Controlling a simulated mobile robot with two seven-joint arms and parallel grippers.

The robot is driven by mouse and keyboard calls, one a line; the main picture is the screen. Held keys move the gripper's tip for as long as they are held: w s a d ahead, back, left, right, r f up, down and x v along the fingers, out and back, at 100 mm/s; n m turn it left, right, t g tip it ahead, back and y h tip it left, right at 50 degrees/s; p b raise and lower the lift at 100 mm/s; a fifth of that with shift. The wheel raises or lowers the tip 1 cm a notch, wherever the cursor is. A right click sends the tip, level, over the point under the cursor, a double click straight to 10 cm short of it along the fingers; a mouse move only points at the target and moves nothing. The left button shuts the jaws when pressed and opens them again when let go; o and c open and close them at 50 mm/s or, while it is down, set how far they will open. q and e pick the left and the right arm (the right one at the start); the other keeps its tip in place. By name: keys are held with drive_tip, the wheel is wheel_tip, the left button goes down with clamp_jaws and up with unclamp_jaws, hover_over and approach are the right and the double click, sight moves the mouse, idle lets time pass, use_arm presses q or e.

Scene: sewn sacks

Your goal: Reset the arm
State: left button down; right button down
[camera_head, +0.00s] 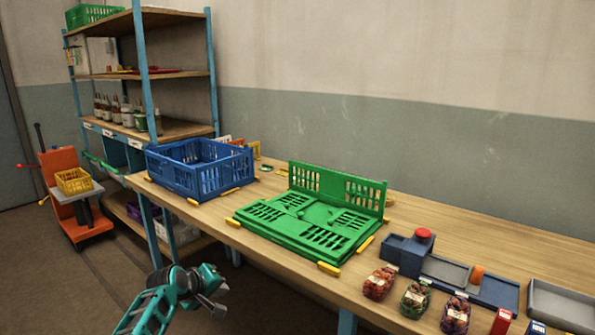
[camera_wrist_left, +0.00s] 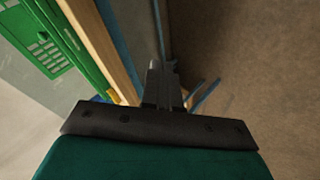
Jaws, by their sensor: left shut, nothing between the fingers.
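My left arm comes in from the bottom left of the head view, and its gripper (camera_head: 217,308) is in front of the table's front edge, below the tabletop. In the left wrist view the left gripper (camera_wrist_left: 160,70) has its fingers together with nothing between them. It is apart from the table and from everything on it. My right gripper does not show in either view.
The wooden table (camera_head: 450,225) carries a blue crate (camera_head: 185,178), a folded green crate (camera_head: 300,228), several small sacks (camera_head: 415,299) and a grey-blue fixture with a red button (camera_head: 424,234). A shelf (camera_head: 140,75) and an orange cart (camera_head: 68,190) stand left. Floor beside the gripper is free.

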use_arm(q)
drive_tip(key=s+a+f+m+y, duration=0.1)
drive_tip(key=s+f+m, duration=0.1)
drive_tip(key=s+f, duration=0.55)
drive_tip(key=s+f+m+y, duration=0.1)
drive_tip(key=s+f+m, duration=0.3)
drive_tip(key=s, duration=0.6)
drive_tip(key=s+d+r+m+t, duration=0.1)
drive_tip(key=s+m, duration=0.1)
drive_tip(key=s, duration=0.8)
drive_tip(key=s+d+r+m, duration=0.1)
drive_tip(key=s+m, duration=0.1)
drive_tip(key=s, duration=0.7)
drive_tip(key=shift+s+d+r+t, duration=0.15)
drive_tip(key=shift+s+d+t, duration=0.15)
drive_tip(key=shift+s+t, duration=0.1)
